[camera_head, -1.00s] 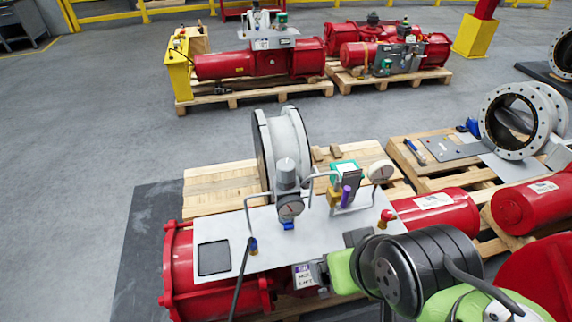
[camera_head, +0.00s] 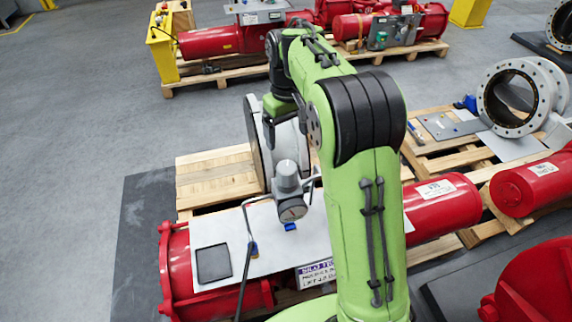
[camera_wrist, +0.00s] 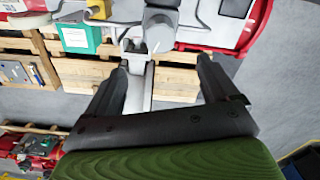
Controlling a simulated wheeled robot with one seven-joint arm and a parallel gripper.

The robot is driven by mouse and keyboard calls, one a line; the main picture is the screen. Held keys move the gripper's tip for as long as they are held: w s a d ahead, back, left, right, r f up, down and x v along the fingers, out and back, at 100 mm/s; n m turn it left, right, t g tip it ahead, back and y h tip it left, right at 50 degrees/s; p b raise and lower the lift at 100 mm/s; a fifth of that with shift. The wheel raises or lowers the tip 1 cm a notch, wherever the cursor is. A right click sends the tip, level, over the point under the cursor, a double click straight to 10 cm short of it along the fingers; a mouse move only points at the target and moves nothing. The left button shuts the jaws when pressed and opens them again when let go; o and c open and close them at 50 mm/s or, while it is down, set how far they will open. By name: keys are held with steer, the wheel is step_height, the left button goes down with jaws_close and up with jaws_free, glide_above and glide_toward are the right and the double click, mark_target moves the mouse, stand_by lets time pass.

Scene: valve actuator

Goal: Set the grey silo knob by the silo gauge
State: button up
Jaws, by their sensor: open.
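A grey cylinder (camera_head: 287,176) stands on the white plate of the red actuator, with a round gauge (camera_head: 291,207) at its base, its dial hard to read here. The cylinder looks like the grey silo knob, but I cannot be sure. It also shows at the top of the wrist view (camera_wrist: 161,32). My gripper (camera_wrist: 165,68) is open and empty, its two black fingers spread. In the head view my gripper (camera_head: 285,122) hangs over the grey ring behind the cylinder, apart from the cylinder. My green arm hides the right part of the plate.
A grey ring (camera_head: 254,125) stands upright behind the plate. A green box (camera_wrist: 80,38) is beside the cylinder in the wrist view. Thin pipes (camera_head: 247,245) rise from the plate. A black square (camera_head: 213,263) lies on the plate's left. Grey floor is open at left.

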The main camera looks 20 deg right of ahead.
mark_target(287, 167)
step_height(287, 167, down, 14)
steer(key=shift+w+r+b, duration=0.1)
steer(key=shift+r+b, duration=0.05)
steer(key=shift+b, duration=0.4)
steer(key=shift+c, duration=0.4)
steer(key=c, duration=0.9)
steer(key=m, duration=0.2)
steer(key=shift+r+m, duration=0.1)
steer(key=shift+m, duration=0.3)
steer(key=shift+c, duration=0.2)
steer(key=o, duration=1)
